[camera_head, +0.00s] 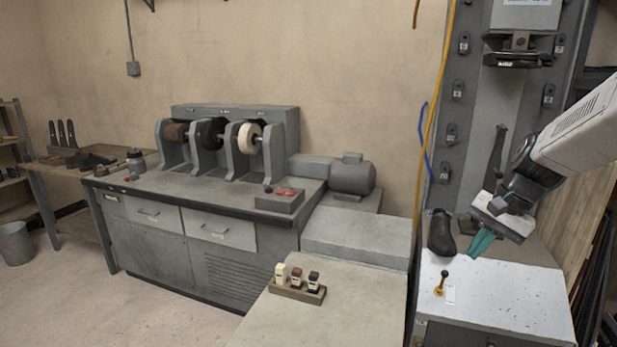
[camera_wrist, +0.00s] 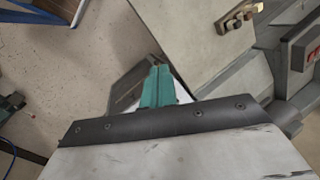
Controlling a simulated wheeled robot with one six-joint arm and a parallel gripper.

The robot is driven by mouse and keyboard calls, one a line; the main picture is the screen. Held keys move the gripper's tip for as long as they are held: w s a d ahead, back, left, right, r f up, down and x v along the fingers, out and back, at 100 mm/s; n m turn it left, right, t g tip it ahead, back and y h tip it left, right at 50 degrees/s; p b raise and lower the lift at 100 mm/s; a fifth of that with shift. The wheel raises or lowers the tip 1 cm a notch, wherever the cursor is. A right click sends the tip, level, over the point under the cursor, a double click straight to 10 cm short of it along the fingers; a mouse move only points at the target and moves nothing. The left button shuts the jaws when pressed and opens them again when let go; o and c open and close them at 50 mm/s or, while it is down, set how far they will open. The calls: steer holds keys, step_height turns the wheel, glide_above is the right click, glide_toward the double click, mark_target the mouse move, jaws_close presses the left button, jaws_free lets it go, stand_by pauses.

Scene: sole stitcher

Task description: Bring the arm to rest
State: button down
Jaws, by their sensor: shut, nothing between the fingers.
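My gripper (camera_head: 480,243) is at the right of the head view, at the end of my white arm. Its teal fingers are together with nothing between them. They point down and to the left, just above the white machine table (camera_head: 500,295). In the wrist view my gripper (camera_wrist: 157,88) shows as teal fingers close together in the middle. A dark shoe (camera_head: 441,232) stands just left of my gripper, apart from it.
A brass-coloured lever (camera_head: 441,283) stands on the white table's front left. A tall grey stitching machine (camera_head: 495,120) rises behind. A grinder bench (camera_head: 220,200) stands left. Floor at lower left is open.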

steer(key=s+a+r+n+h, duration=0.1)
steer(key=s+a+n, duration=0.1)
steer(key=s, duration=0.7)
steer(key=s+a+r+n+h, duration=0.1)
steer(key=s+a+n, duration=0.2)
steer(key=s, duration=0.6)
steer(key=s+a+r+n+h, duration=0.1)
steer(key=s+a+r+n, duration=0.1)
steer(key=s, duration=0.7)
steer(key=shift+s+a+n+h, duration=0.3)
steer(key=shift+a+n, duration=0.3)
steer(key=shift+a, duration=0.1)
